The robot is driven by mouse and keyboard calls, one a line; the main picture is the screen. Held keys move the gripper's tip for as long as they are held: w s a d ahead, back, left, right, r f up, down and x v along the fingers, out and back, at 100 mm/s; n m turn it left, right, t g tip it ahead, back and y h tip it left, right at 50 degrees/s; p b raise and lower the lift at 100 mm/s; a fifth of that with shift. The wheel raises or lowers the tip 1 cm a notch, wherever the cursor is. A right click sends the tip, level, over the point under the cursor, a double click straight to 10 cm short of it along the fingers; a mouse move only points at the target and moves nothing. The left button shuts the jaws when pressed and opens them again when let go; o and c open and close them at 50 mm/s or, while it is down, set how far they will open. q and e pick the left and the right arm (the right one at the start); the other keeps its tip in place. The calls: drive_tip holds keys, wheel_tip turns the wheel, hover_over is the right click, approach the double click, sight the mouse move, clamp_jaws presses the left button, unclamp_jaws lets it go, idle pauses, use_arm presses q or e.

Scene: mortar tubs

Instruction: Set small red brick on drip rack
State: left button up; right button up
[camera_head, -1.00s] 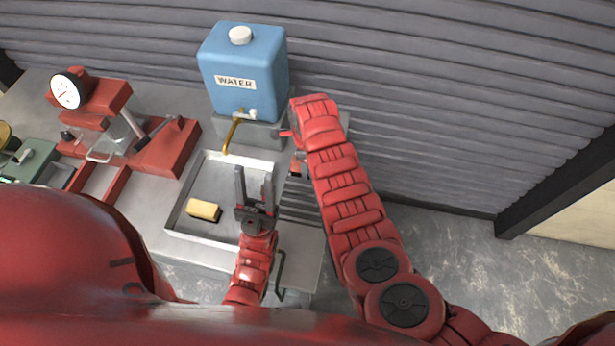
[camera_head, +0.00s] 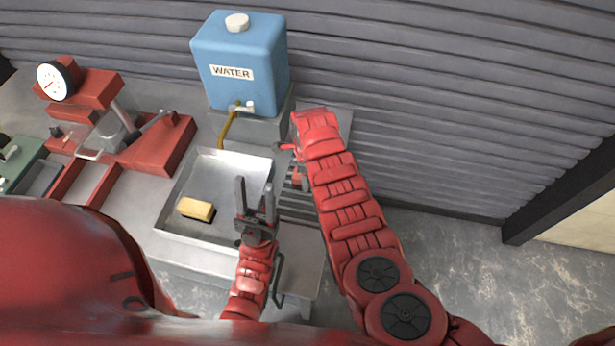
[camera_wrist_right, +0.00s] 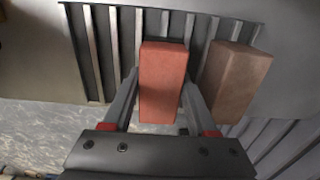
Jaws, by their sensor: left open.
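The small red brick (camera_wrist_right: 163,82) is between the two fingers of my right gripper (camera_wrist_right: 162,85) in the right wrist view, and the fingertips appear to press on its sides. The slatted drip rack (camera_wrist_right: 110,45) is beneath it; whether the brick touches the slats is hard to tell. In the head view the brick (camera_head: 298,180) shows as a small patch below my right wrist, over the rack (camera_head: 300,207), which my arms partly hide. My left gripper (camera_head: 256,188) is open and empty, with its fingers pointing up over the right side of the metal tray (camera_head: 172,206).
A brown brick (camera_wrist_right: 234,80) stands close to the right of the red one in the right wrist view. A yellow sponge-like block (camera_head: 196,208) lies in the tray. A blue water tank (camera_head: 240,65) with a brass spout stands behind. A red press with a gauge (camera_head: 155,140) is left.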

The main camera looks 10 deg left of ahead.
drive_tip(key=o, duration=0.3)
drive_tip(key=shift+o, duration=0.2)
drive_tip(key=shift+r, duration=0.1)
wheel_tip(320, 180, up, 9)
drive_tip(key=p, duration=0.8)
drive_tip(key=shift+w+r, duration=0.1)
drive_tip(key=shift+r+b, duration=0.35)
drive_tip(key=shift+r, duration=1.1)
